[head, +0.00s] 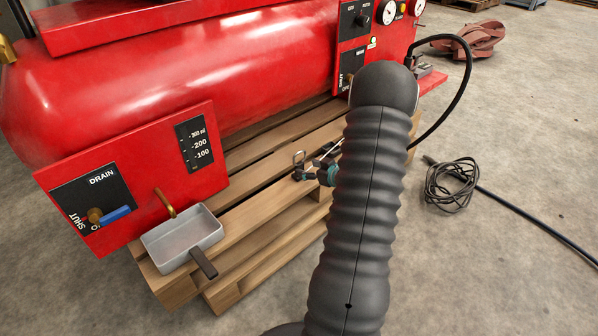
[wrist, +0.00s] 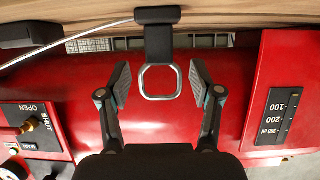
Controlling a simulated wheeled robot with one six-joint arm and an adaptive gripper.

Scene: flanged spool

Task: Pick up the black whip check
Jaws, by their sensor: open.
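The whip check shows in the wrist view as a black T-shaped end piece (wrist: 158,42) with a squarish metal ring and a pale cable running off to the left. In the head view its ring (head: 299,157) shows above the pallet, and part of the cable shows beside my arm. My gripper (wrist: 160,84) is open, with one finger on each side of the ring and a visible gap on both sides. In the head view, my gripper (head: 314,171) is small and partly hidden behind my arm.
The red tank (head: 190,75) with its panels stands on a wooden pallet (head: 262,222) close to my gripper. A grey handled pan (head: 182,238) sits at the pallet's left. A coiled black cable (head: 452,186) lies on the floor at right. Open floor surrounds it.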

